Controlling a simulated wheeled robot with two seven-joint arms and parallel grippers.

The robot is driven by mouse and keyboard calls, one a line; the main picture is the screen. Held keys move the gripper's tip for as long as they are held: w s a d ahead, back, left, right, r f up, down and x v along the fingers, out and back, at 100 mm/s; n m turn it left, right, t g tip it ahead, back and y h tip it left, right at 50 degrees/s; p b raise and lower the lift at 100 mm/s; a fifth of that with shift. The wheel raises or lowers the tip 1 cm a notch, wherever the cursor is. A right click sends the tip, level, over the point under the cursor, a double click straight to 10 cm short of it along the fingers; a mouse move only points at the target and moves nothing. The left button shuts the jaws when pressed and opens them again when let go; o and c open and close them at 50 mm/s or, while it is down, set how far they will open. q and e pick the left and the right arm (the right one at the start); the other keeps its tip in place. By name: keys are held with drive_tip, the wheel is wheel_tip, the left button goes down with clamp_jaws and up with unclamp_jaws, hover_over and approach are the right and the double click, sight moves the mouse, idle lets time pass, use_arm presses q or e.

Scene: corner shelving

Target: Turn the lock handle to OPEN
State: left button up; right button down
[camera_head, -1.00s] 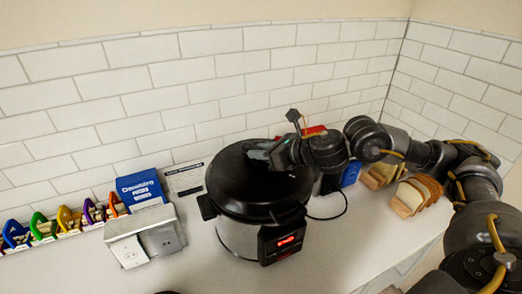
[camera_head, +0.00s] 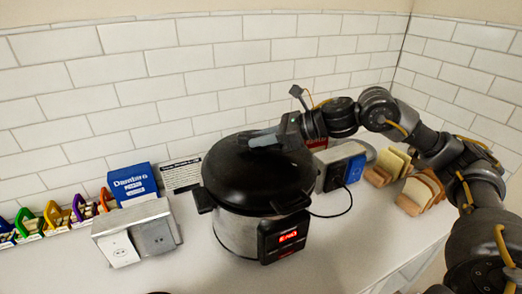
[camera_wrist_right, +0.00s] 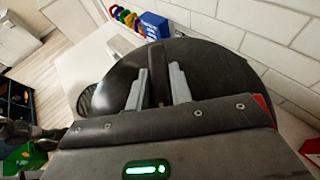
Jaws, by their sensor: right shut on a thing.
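A steel cooker (camera_head: 236,232) with a domed black lid (camera_head: 235,180) stands on the counter. The lid also fills the middle of the right wrist view (camera_wrist_right: 210,62). My right gripper (camera_head: 265,138) reaches over the lid from the right. In the right wrist view my right gripper (camera_wrist_right: 157,85) has its two grey fingers on either side of a dark upright handle (camera_wrist_right: 157,80) on the lid, shut on it. The cooker's front panel (camera_head: 287,238) shows red lit text that seems to read END. I see no OPEN mark. My left gripper is not in view.
A blue box (camera_head: 135,184) and a grey outlet box (camera_head: 158,238) stand left of the cooker. Bread slices in holders (camera_head: 420,190) and another outlet box (camera_head: 338,165) stand to its right. A black cord lies beside the cooker. The tiled wall is close behind.

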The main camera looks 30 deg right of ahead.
drive_tip(key=shift+w+n+g+y+b, duration=0.15)
drive_tip(key=shift+n+g+y+b, duration=0.4)
drive_tip(key=shift+n+g, duration=0.35)
drive_tip(key=shift+r+n+g+y, duration=0.1)
drive_tip(key=shift+n+g+y, duration=0.35)
drive_tip(key=shift+n+g, duration=0.5)
drive_tip(key=shift+n+g+y, duration=0.4)
drive_tip(key=shift+n+g, duration=0.55)
drive_tip(key=shift+g, duration=0.2)
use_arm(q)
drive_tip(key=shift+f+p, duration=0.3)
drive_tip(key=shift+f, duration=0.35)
use_arm(e)
drive_tip(key=shift+n+g, duration=0.7)
drive_tip(key=shift+g, duration=0.4)
drive_tip(key=c, duration=1.2)
unclamp_jaws()
drive_tip(key=shift+c, duration=0.2)
drive_tip(key=shift+d, duration=0.1)
